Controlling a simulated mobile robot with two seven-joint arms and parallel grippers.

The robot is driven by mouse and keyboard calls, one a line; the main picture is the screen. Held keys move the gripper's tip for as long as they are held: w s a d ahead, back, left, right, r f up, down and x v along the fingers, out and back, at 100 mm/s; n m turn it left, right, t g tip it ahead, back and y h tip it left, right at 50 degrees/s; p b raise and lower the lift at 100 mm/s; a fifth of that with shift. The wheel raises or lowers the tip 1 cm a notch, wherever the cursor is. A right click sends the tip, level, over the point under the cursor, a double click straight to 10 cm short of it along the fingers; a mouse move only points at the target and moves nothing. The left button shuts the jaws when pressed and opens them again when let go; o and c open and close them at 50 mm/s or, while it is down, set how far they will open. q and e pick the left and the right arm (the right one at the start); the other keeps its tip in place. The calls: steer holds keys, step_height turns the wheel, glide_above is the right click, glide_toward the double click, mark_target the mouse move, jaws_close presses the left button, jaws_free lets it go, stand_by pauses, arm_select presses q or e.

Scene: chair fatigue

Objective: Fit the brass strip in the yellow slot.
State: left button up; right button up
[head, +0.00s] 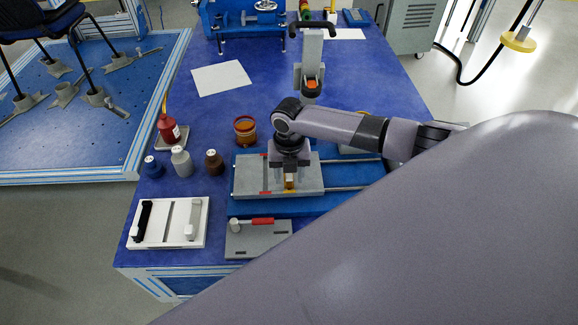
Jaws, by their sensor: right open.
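My right gripper (289,178) points down over the grey block of a fixture (245,178) on the blue table. It is open. A small yellow-brass piece (290,183) shows right at its fingertips. I cannot tell whether this is the brass strip or the edge of the yellow slot, nor whether the fingers touch it. The gripper and wrist hide the middle of the block. Red marks show on the block's left part. My left gripper is not in view.
A white tray (156,240) with a black and a light grey piece stands front left. A grey plate (258,244) with a red-handled clamp is in front of the fixture. Small bottles (181,161) and an amber jar (245,131) stand behind left. My arm covers the right front.

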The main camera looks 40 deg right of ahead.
step_height(320, 180, up, 7)
steer(key=shift+r+p, duration=0.1)
steer(key=shift+p, duration=0.8)
